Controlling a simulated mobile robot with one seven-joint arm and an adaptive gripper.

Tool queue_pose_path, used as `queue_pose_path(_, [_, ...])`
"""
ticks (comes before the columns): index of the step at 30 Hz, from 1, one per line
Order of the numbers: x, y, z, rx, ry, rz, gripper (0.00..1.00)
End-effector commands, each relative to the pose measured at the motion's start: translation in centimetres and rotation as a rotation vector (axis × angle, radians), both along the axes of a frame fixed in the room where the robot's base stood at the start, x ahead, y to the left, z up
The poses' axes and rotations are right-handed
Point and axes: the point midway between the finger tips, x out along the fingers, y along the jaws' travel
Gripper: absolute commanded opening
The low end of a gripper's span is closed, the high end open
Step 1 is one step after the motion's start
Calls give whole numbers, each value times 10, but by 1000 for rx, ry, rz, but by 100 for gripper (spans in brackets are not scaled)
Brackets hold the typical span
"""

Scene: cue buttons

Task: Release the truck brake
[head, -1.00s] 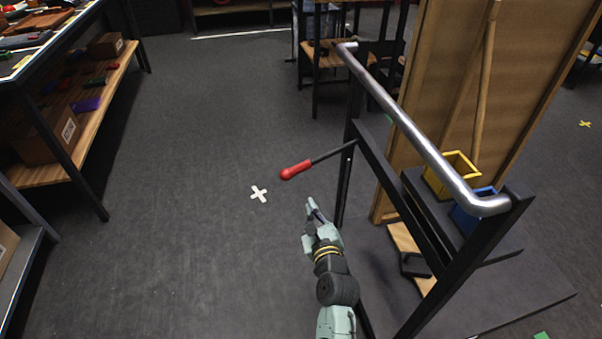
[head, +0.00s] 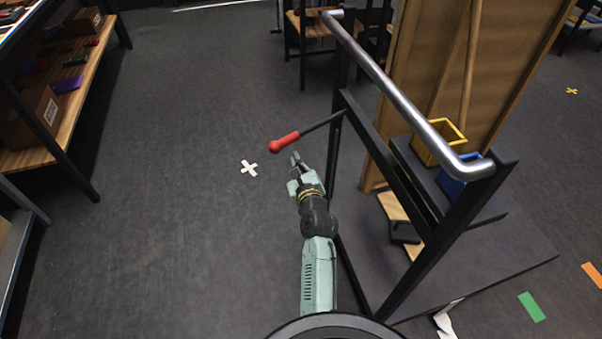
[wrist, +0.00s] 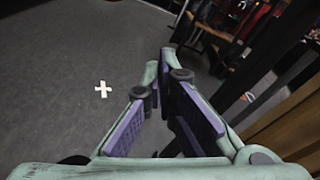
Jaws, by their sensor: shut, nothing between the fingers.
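The truck (head: 374,152) has a dark frame and a silver push bar, and stands on the right of the head view. Its brake lever (head: 316,126) is a dark rod with a red grip (head: 284,142), sticking out to the left from the frame's upright and tilted slightly down. My gripper (head: 294,160) is just below and near the red grip in the head view, apart from it as far as I can tell. The fingers are shut and empty. In the wrist view the gripper (wrist: 172,60) shows its fingers close together at the tips; the red grip is not visible there.
The truck carries a yellow bin (head: 422,152), a blue bin (head: 455,185) and a tall brown panel (head: 410,70). A shelf (head: 75,110) with boxes stands on the left. The floor between is clear, with a white cross mark (head: 249,168).

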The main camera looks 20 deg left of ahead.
Motion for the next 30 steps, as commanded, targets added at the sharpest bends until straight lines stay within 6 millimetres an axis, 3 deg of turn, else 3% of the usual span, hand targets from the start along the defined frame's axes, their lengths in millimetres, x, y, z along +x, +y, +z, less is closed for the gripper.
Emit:
queue_pose_path(1, [9, 6, 0, 3, 0, 1, 0])
queue_pose_path(3, [0, 7, 17, -1, -1, 2, 0])
queue_pose_path(9, [-8, 10, 33, -1, 1, 1, 0])
queue_pose_path(30, [-8, 12, 45, 26, 18, -2, 0])
